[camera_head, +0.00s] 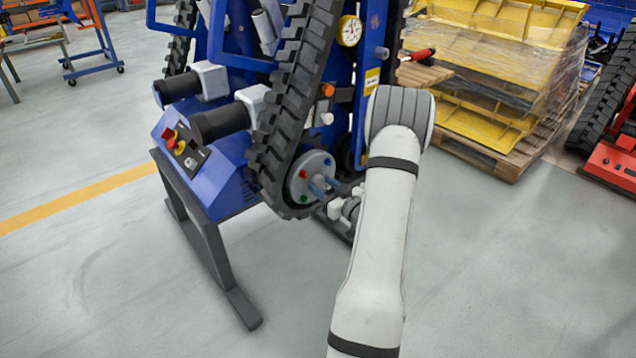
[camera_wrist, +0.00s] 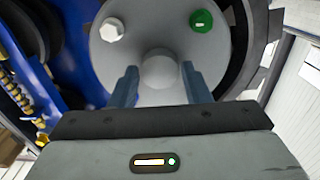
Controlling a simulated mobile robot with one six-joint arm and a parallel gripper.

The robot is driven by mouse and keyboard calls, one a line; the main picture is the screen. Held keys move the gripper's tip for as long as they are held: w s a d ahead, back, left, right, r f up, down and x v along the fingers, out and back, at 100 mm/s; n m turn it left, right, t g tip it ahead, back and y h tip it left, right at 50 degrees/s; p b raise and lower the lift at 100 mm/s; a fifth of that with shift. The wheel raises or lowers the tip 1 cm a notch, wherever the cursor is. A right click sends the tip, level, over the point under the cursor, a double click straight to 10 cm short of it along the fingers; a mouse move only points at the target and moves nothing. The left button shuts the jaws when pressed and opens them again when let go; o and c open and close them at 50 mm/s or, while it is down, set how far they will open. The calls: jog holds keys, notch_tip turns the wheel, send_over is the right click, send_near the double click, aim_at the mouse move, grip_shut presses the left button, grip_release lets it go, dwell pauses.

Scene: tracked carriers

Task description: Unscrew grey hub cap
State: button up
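The grey hub cap (camera_wrist: 161,70) is a round knob at the centre of the grey wheel hub (camera_wrist: 160,30) in the wrist view. The hub disc also shows at the foot of the black track in the head view (camera_head: 303,172), where the cap itself is hidden or too small to tell. My gripper (camera_wrist: 160,72) faces the hub, with one blue finger on each side of the cap. The fingers stand apart, with what looks like a narrow gap to the cap. Contact is hard to judge.
A white bolt (camera_wrist: 112,29) and a green bolt (camera_wrist: 202,21) sit on the hub disc. The black track (camera_head: 290,100) surrounds the hub on the blue carrier. A dark stand (camera_head: 209,235) supports the carrier. The yellow stack (camera_head: 500,60) stands behind right.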

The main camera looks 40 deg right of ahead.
jog(key=c, duration=0.4)
jog(key=shift+o, duration=0.2)
jog(key=n+b, duration=0.2)
jog(key=b, duration=0.1)
jog(key=shift+f, duration=0.4)
jog(key=n+b, duration=0.5)
jog(key=b, duration=0.2)
jog(key=n+b, duration=0.2)
jog(key=b, duration=0.1)
jog(key=shift+r+n, duration=0.25)
jog(key=shift+n, duration=0.05)
jog(key=shift+r, duration=0.15)
jog(key=n, duration=1)
